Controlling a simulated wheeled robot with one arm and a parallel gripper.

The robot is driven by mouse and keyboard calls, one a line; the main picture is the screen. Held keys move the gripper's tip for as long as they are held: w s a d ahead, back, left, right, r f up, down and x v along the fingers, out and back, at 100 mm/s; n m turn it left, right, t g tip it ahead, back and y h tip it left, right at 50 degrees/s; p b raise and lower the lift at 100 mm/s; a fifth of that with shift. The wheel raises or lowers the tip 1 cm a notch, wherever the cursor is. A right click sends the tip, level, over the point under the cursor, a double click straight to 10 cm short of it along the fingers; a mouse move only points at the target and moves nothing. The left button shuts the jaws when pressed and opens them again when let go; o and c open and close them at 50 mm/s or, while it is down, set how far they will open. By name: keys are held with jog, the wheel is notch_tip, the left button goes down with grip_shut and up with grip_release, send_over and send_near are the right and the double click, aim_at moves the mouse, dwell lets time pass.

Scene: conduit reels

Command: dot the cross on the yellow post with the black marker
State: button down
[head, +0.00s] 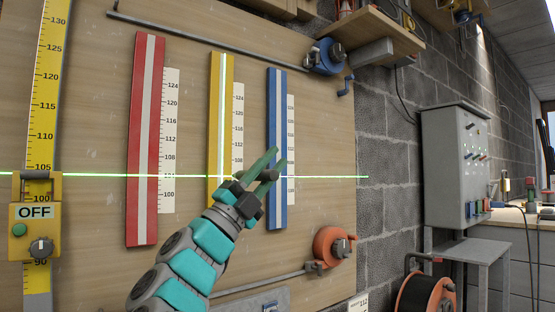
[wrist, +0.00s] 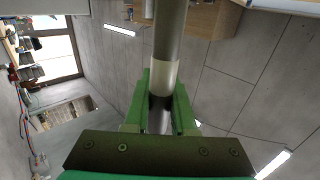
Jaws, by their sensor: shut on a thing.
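The yellow post (head: 221,115) has a white stripe and stands on the wooden board between the red post (head: 146,130) and the blue post (head: 277,120). I cannot make out a cross on it. My gripper (head: 279,157) shows in front of the blue post, just right of the yellow post, and my wrist covers the yellow post's lower end. In the wrist view my green fingers (wrist: 162,88) are shut on a dark grey rod with a white band, which seems to be the marker (wrist: 170,35). Its tip cannot be made out.
A green laser line (head: 90,175) crosses the board and posts. A yellow box marked OFF (head: 35,228) sits on a tall scale at left. Orange (head: 333,248) and blue (head: 324,57) reels are at the board's right. A grey cabinet (head: 455,165) hangs on the block wall.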

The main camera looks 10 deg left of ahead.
jog(key=shift+w+a+p, duration=1.3)
jog(key=shift+w+a, duration=0.45)
jog(key=shift+a, duration=0.3)
jog(key=shift+w+a, duration=0.2)
jog(key=shift+a, duration=0.05)
dwell(1.9)
jog(key=shift+b, duration=0.35)
jog(key=s+d+b, duration=0.5)
jog(key=d, duration=0.1)
dwell(0.9)
jog(key=shift+s, duration=0.2)
